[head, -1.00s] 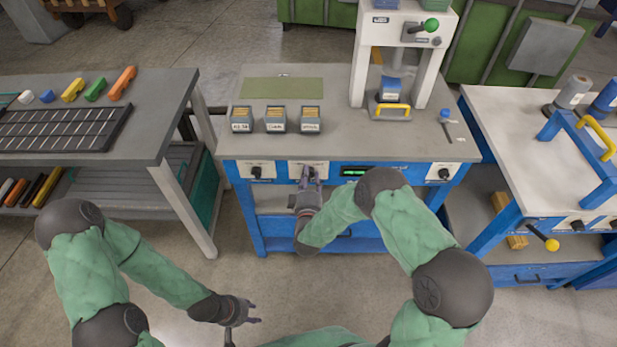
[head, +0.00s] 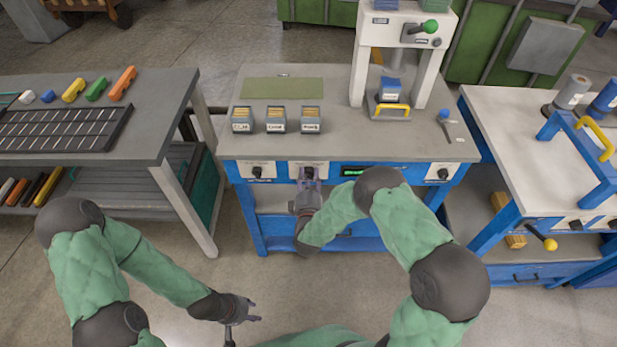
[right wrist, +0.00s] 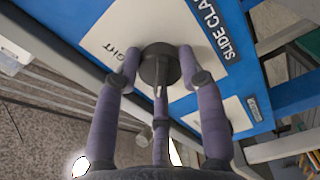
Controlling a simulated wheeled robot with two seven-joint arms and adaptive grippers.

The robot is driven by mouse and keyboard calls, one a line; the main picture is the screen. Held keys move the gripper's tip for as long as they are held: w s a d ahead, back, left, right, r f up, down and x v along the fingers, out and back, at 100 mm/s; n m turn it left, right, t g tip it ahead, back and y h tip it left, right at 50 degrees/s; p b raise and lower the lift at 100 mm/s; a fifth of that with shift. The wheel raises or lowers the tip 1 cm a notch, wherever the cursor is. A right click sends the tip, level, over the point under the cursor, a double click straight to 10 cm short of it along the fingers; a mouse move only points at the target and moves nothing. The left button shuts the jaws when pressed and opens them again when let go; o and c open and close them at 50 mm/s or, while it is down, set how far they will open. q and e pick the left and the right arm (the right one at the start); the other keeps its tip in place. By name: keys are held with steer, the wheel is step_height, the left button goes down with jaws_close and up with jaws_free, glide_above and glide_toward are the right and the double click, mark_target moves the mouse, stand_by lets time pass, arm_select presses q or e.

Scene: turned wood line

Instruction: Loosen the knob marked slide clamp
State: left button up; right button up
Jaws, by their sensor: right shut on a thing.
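The slide clamp knob (right wrist: 158,66) is a dark round knob on a white plate, beside a black label reading "SLIDE CLA" in the right wrist view. In the head view it sits on the blue front of the middle bench (head: 330,218), partly hidden by my right gripper (head: 308,181). The purple fingers of my right gripper (right wrist: 160,75) are shut around the knob. My left gripper (head: 250,310) hangs low in front of the benches, empty with its fingers spread.
Similar knobs sit on the panel to the left (head: 257,171) and right (head: 443,174), with a green-lit display (head: 358,170) between. Three labelled bins (head: 276,122) and a white press frame (head: 363,60) stand on the bench top. The floor in front is clear.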

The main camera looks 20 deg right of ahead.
steer(key=shift+f, duration=0.15)
stand_by(0.3)
steer(key=o, duration=1.2)
steer(key=shift+c, duration=0.2)
steer(key=v, duration=1.2)
